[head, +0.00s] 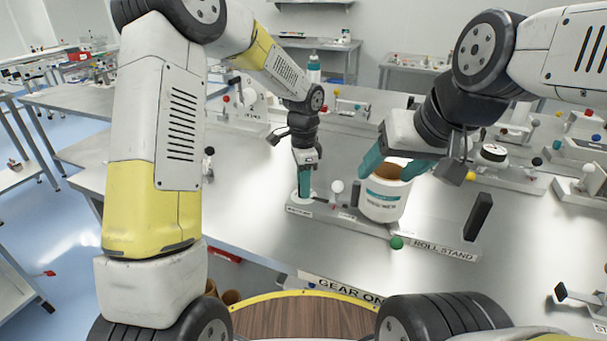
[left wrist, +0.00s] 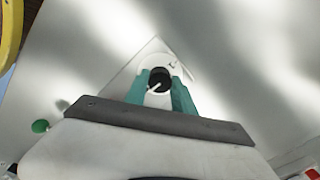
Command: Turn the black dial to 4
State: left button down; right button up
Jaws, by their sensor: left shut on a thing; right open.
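The black dial (left wrist: 160,76), with a white pointer mark, shows in the left wrist view on a white mount. My left gripper (left wrist: 160,84) has its teal fingers on either side of it and is shut on it. Numbers around the dial are not readable.
A white ball knob (head: 337,186) stands close to the right of my left gripper. Other fixtures, including a black-topped round one (head: 494,152), stand behind.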

dwell(0.5)
pick_arm(q)
jog(key=c, duration=1.1)
grip_release()
jog(key=shift+o, duration=0.2)
jog(key=shift+r, duration=0.1)
notch_tip(320, 180, up, 7)
jog(key=shift+r, duration=0.3)
